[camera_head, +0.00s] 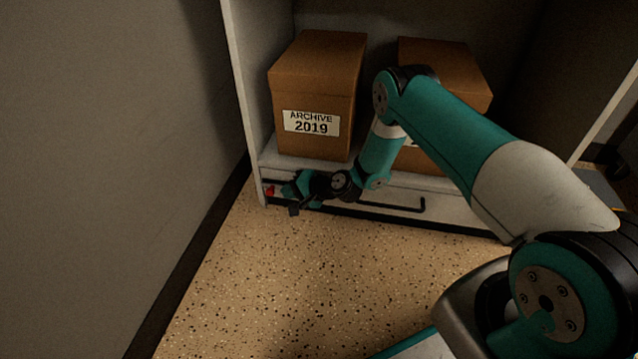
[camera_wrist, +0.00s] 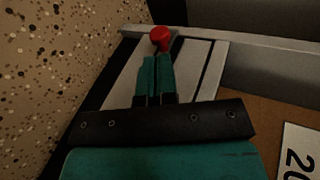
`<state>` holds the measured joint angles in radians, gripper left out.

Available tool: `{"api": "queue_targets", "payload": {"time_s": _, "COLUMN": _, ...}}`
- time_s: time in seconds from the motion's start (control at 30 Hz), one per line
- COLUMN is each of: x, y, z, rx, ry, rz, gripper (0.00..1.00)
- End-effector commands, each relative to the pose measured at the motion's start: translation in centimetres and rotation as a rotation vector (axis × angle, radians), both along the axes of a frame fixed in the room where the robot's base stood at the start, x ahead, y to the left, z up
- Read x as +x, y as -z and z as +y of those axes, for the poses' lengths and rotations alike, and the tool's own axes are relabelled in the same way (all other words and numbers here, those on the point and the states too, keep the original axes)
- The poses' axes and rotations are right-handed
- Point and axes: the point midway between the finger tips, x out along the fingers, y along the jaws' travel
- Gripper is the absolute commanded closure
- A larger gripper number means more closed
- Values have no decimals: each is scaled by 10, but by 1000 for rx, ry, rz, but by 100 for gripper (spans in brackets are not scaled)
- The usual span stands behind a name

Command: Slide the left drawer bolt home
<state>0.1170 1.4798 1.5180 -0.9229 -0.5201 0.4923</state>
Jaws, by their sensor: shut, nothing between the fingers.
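The red knob of the left drawer bolt (camera_head: 269,190) shows at the far left end of the drawer front, low in the cabinet. In the wrist view the red knob (camera_wrist: 160,36) is just beyond my fingertips. My gripper (camera_head: 287,190) is at the drawer front, just right of the knob. In the wrist view my gripper (camera_wrist: 156,58) has its two teal fingers shut together, with nothing between them. The tips are at or very near the knob; I cannot tell whether they touch it. The bolt's rod is hidden behind the fingers.
The white drawer front (camera_head: 455,209) has a black bar handle (camera_head: 395,207) to the right of my gripper. A box labelled ARCHIVE 2019 (camera_head: 318,80) stands on the shelf above, with another box (camera_head: 445,65) beside it. The wall (camera_head: 110,150) is at left; the speckled floor (camera_head: 290,280) in front is clear.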

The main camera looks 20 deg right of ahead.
Motion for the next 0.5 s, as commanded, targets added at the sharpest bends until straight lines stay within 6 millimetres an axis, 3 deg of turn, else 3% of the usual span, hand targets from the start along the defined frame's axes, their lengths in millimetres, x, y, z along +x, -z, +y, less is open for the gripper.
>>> {"api": "queue_targets", "payload": {"time_s": 0.03, "x": -9, "y": -14, "z": -10, "rx": 1, "ry": 5, "rz": 7, "gripper": 100}}
{"api": "queue_targets", "payload": {"time_s": 0.1, "x": -20, "y": -23, "z": -20, "rx": 2, "ry": 6, "rz": 6, "gripper": 100}}
{"api": "queue_targets", "payload": {"time_s": 0.3, "x": -47, "y": -38, "z": -46, "rx": 2, "ry": 4, "rz": 6, "gripper": 100}}
{"api": "queue_targets", "payload": {"time_s": 0.5, "x": -62, "y": -45, "z": -60, "rx": 0, "ry": 2, "rz": 5, "gripper": 100}}
